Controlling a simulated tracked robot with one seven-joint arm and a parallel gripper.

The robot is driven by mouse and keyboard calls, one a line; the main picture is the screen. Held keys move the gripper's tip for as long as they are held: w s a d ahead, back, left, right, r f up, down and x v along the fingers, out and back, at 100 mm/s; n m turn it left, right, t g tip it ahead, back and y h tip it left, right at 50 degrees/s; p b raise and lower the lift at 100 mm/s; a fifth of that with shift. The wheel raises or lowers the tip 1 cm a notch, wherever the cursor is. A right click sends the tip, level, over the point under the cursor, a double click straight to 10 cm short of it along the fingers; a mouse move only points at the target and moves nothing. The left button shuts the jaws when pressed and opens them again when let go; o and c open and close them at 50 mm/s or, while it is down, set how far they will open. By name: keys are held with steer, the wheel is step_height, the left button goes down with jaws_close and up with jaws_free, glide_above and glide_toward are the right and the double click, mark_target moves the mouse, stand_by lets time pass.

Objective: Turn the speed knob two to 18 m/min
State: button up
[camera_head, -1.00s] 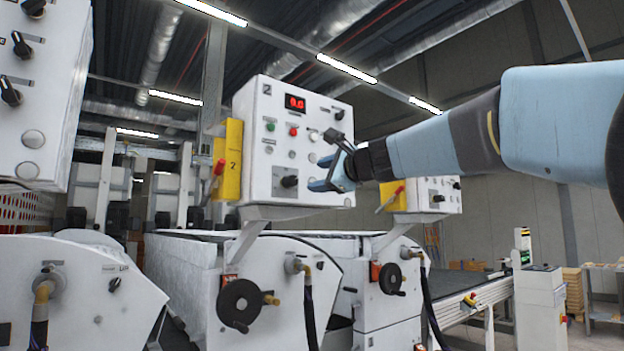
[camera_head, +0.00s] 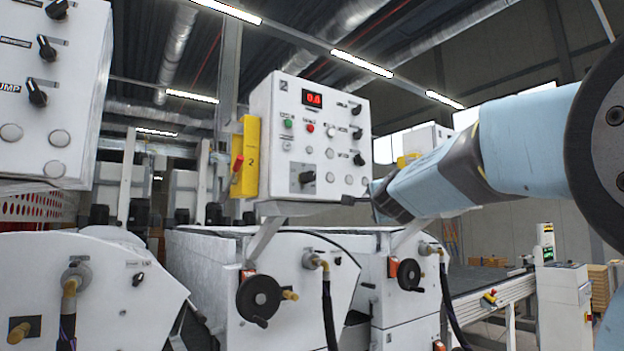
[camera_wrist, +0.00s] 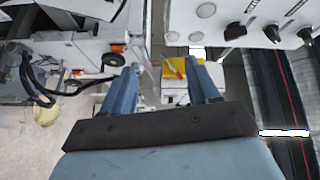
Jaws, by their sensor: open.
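The control panel marked 2 (camera_head: 285,150) is a white box in the middle of the head view. The small labels are unreadable, so I cannot tell which is the speed knob. In the wrist view my gripper (camera_wrist: 164,84) is open, its two blue fingers apart with nothing held. In the head view its fingers are mostly hidden, right of the panel's lower edge.
A yellow box (camera_head: 249,157) with a red lever is fixed to the panel's left side. Another white panel with knobs (camera_head: 40,95) stands at the far left. Handwheels (camera_head: 258,298) and hoses project below. A conveyor (camera_head: 490,299) runs at the right.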

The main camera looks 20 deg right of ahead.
steer(key=d+n+h, duration=0.1)
steer(key=d, duration=0.1)
steer(key=n+t+y, duration=0.7)
steer(key=n+y, duration=1)
steer(key=n, duration=0.7)
glide_toward(310, 178)
steer(key=x, duration=1.1)
steer(key=shift+w+d+f, duration=0.2)
steer(key=shift+w+d, duration=0.1)
steer(key=shift+w, duration=0.05)
steer(key=c, duration=1)
steer(key=shift+o, duration=0.2)
steer(key=shift+n+g+y, duration=0.8)
steer(key=shift+n+y, duration=0.3)
steer(key=shift+n, duration=0.4)
steer(key=shift+n+g+y, duration=0.8)
steer(key=shift+n+y, duration=0.3)
steer(key=shift+n, duration=0.4)
